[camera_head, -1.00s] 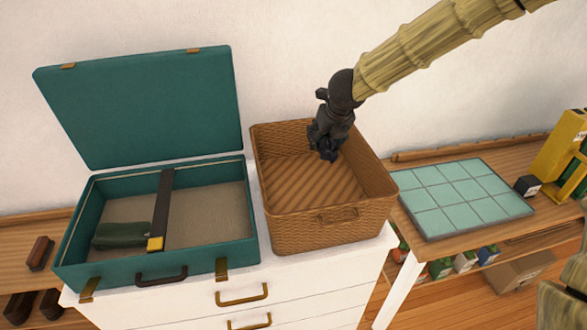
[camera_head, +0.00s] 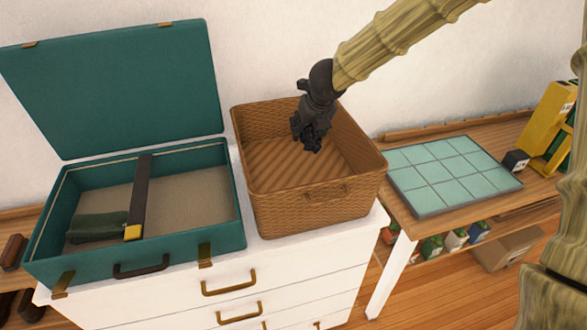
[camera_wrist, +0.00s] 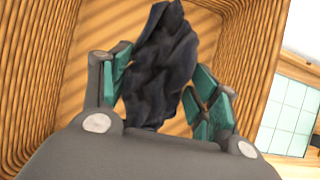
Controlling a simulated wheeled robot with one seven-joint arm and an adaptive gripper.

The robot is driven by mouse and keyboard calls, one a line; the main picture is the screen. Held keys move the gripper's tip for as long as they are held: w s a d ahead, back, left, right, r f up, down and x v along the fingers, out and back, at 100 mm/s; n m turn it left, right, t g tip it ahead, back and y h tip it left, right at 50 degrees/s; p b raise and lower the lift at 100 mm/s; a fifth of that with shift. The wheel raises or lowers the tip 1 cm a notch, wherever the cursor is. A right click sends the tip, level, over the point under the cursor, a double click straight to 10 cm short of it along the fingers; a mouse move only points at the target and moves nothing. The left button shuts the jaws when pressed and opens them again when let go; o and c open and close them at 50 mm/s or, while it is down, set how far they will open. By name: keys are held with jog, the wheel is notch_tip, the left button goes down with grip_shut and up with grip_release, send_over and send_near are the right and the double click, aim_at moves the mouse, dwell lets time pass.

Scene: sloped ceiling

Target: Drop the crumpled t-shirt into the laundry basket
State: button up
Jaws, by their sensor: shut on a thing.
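The crumpled t-shirt (camera_wrist: 160,65) is dark, near black, and hangs between the teal-padded fingers in the wrist view. My gripper (camera_wrist: 160,95) is shut on it. In the head view my gripper (camera_head: 312,138) is inside the mouth of the laundry basket, toward its back wall, and the dark shirt is hard to tell from the dark fingers. The laundry basket (camera_head: 315,205) is brown wicker, rectangular, and stands on the white drawer unit. Its inside wall also shows around the shirt in the wrist view (camera_wrist: 35,75). Whether the shirt touches the basket floor cannot be told.
An open teal suitcase (camera_head: 228,225) with a dark strap and a green folded item stands left of the basket. To the right, a wooden table (camera_head: 415,225) holds a tiled board (camera_head: 455,175) and a yellow object (camera_head: 550,130). The visible basket floor is bare.

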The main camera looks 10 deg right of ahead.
jog(key=shift+s+a+r, duration=0.15)
jog(key=shift+s+r, duration=0.2)
jog(key=shift+s, duration=0.15)
jog(key=shift+w+f, duration=0.15)
jog(key=shift+w, duration=0.05)
jog(key=o, duration=1.2)
jog(key=shift+w+f, duration=0.3)
jog(key=shift+w, duration=0.05)
jog(key=shift+c, duration=0.2)
jog(key=shift+s+r, duration=0.3)
jog(key=shift+s, duration=0.05)
jog(key=shift+w, duration=0.15)
jog(key=v, duration=1.2)
jog(key=shift+s, duration=0.2)
